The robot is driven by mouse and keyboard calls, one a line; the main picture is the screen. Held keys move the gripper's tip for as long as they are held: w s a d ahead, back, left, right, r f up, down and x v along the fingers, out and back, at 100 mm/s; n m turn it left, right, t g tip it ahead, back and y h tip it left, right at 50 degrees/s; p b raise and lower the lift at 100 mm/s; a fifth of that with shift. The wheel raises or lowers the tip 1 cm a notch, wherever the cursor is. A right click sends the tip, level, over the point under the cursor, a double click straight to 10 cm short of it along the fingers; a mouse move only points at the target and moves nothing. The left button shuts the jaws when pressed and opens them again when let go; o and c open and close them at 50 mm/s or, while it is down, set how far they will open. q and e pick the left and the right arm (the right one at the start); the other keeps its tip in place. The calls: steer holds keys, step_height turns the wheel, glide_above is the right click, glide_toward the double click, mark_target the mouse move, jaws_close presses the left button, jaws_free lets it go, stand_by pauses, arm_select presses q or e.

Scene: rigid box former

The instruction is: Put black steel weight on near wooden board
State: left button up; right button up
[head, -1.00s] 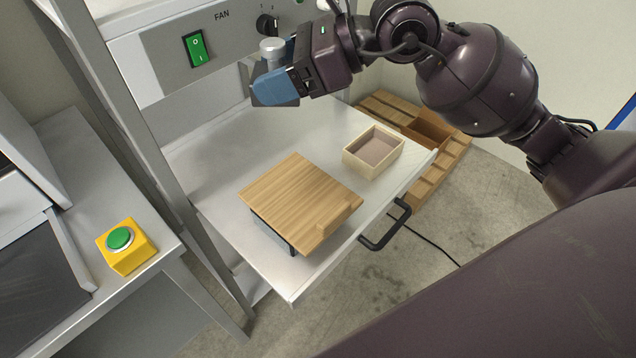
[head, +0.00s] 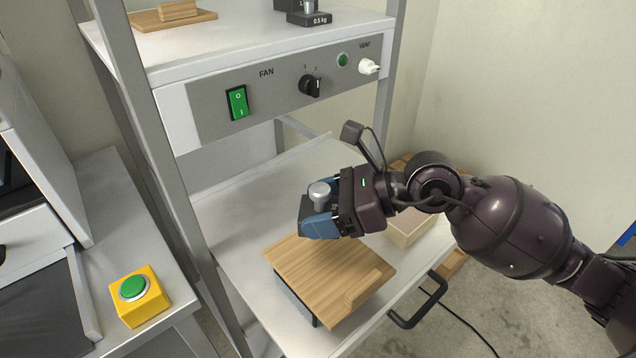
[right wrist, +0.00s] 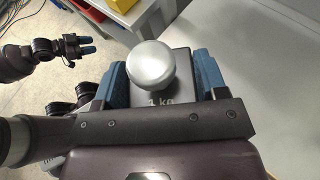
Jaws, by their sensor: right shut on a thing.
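The black steel weight (right wrist: 178,98), marked 1 kg with a round silver knob, is between the blue fingers of my right gripper (right wrist: 163,88). In the head view my right gripper (head: 322,222) holds the weight (head: 319,196) upright, over the back edge of the near wooden board (head: 325,275). The gripper hides part of that edge, and I cannot tell how high the weight is above it. The board lies on a dark base on the pulled-out white shelf, with a raised strip at its front. My left gripper (right wrist: 87,45), seen small in the right wrist view, has its fingers apart and empty.
A small wooden box (head: 408,226) is partly hidden behind my right gripper. The upper shelf holds a second wooden board (head: 172,20) and a 0.5 kg weight (head: 309,18). A black handle (head: 420,305) sticks out in front. A yellow button box (head: 140,297) stands left.

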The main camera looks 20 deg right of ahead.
mark_target(320, 253)
steer(key=shift+f, duration=1.15)
step_height(320, 253, down, 5)
steer(key=shift+r+b, duration=0.15)
steer(key=shift+b, duration=0.75)
steer(key=shift+f, duration=0.2)
steer(key=o, duration=1.3)
steer(key=shift+f, duration=0.1)
steer(key=o, duration=0.3)
